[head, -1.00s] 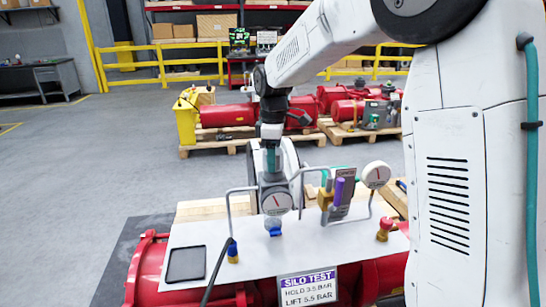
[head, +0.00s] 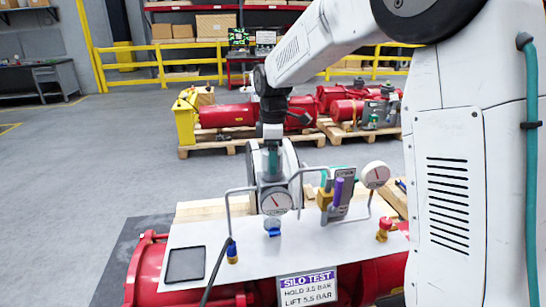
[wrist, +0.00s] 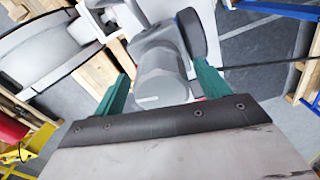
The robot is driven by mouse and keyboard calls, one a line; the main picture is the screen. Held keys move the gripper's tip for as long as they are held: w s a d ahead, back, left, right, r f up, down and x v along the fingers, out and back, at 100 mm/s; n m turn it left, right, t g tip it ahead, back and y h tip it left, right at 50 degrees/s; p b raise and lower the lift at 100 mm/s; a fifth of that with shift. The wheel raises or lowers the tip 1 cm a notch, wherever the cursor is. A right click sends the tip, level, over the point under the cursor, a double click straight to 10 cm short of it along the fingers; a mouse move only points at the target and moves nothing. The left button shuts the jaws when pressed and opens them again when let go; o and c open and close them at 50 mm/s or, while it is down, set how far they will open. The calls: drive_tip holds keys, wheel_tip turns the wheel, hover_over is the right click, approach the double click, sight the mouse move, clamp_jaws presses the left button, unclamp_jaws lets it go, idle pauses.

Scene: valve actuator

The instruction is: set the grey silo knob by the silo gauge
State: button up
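The grey silo knob (wrist: 162,82) is a short cylinder with a pale line on its end face in the wrist view. My gripper (wrist: 163,80) has its teal fingers on either side of the knob, with what looks like a narrow gap at each side, so it appears open around it. In the head view my gripper (head: 272,158) points down behind the silo gauge, and the knob is hidden there. The round white silo gauge (head: 276,202) has a red needle leaning up and left; its scale is too small to read.
The silo test sign (head: 307,288) reads hold 3.5 bar, lift 5.5 bar. A blue knob (head: 272,227) sits below the gauge. A second gauge (head: 376,175), a purple-and-yellow valve group (head: 336,195), a red knob (head: 384,230) and a dark tray (head: 186,265) share the white panel (head: 310,245).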

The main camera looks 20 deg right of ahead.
drive_tip(key=shift+a, duration=0.1)
wheel_tip(320, 180, up, 8)
drive_tip(key=shift+f, duration=0.1)
idle(0.3)
idle(0.4)
drive_tip(key=s+d+r+m, duration=0.1)
drive_tip(key=s+r+m, duration=0.25)
drive_tip(key=s, duration=0.65)
drive_tip(key=s+f+m, duration=0.2)
drive_tip(key=s+m, duration=0.1)
drive_tip(key=s, duration=0.5)
drive_tip(key=s+d+f+m+t, duration=0.1)
drive_tip(key=s+m, duration=0.3)
drive_tip(key=s, duration=0.5)
drive_tip(key=s+f+m, duration=0.3)
drive_tip(key=s+f, duration=0.1)
drive_tip(key=s, duration=0.5)
drive_tip(key=shift+s+d, duration=0.25)
drive_tip(key=shift+f, duration=0.1)
idle(0.9)
